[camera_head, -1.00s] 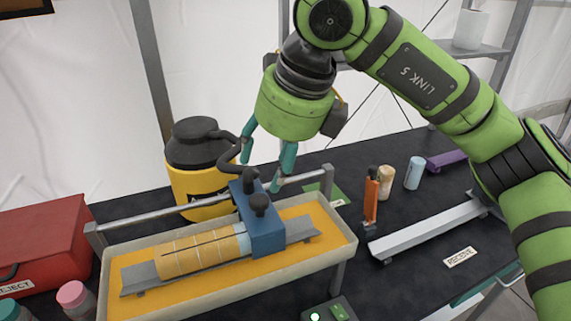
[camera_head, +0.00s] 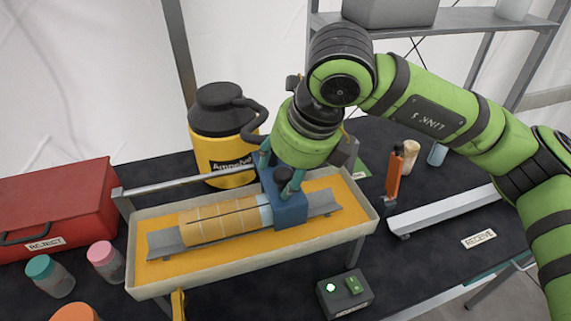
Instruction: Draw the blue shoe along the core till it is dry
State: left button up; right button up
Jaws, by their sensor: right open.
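The blue shoe (camera_head: 289,212) sits around the right part of the tan, banded core (camera_head: 215,221), with black knobs on top. The core lies in a grey channel (camera_head: 163,245) above an orange-floored tray (camera_head: 150,291). A dark line runs along the core, and a pale blue band shows just left of the shoe. My right gripper (camera_head: 277,176) is open, its teal fingers down at the top of the shoe, one to each side of its upper knob. Whether the fingers touch it I cannot tell. My left gripper is not in view.
A yellow jug (camera_head: 222,150) with a black lid stands close behind the tray. A red reject box (camera_head: 60,210) and jars (camera_head: 50,276) are at left. An orange upright tool (camera_head: 394,176) and a grey rail (camera_head: 440,211) are at right. A switch box (camera_head: 347,293) sits in front.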

jog(key=c, duration=0.8)
grip_shut()
jog(key=shift+r, duration=0.1)
jog(key=shift+a, duration=0.15)
jog(key=a+b, duration=0.1)
jog(key=a, duration=0.1)
jog(key=s+a+b, duration=0.1)
jog(key=a+b, duration=0.1)
jog(key=s+a+b, duration=0.1)
jog(key=shift+a, duration=0.4)
jog(key=shift+a+r, duration=0.1)
jog(key=shift+a, duration=0.05)
jog(key=shift+w+d, duration=0.15)
jog(key=shift+d, duration=0.15)
jog(key=o, duration=0.8)
grip_release()
jog(key=shift+d, duration=0.1)
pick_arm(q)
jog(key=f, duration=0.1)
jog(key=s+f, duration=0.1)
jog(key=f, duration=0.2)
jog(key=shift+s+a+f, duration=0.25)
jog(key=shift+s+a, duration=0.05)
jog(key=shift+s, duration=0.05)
